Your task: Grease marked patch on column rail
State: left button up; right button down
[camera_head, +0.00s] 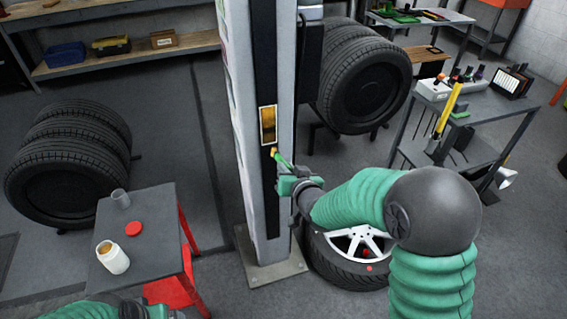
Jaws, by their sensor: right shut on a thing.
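The grey column (238,110) stands upright with a dark rail (264,65) along its front. The marked patch (267,125) is a framed golden-yellow rectangle on that rail. My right gripper (284,178) is shut on a green-handled brush (285,161). The brush's yellowish tip is just below the patch, near the rail; I cannot tell whether it touches. An open white jar (112,257) with brownish-yellow grease stands on the small table at lower left, with a red lid (134,229) beside it. My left gripper (150,312) is cut off by the bottom edge, its jaws unclear.
Stacked tyres (65,165) stand at left. A mounted tyre (365,85) is right of the column, and a white-spoked wheel (350,245) lies at its foot. A tool bench (485,115) stands at right.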

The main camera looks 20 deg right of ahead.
jog(key=shift+s, duration=1.25)
jog(key=s, duration=0.3)
jog(key=shift+d, duration=0.1)
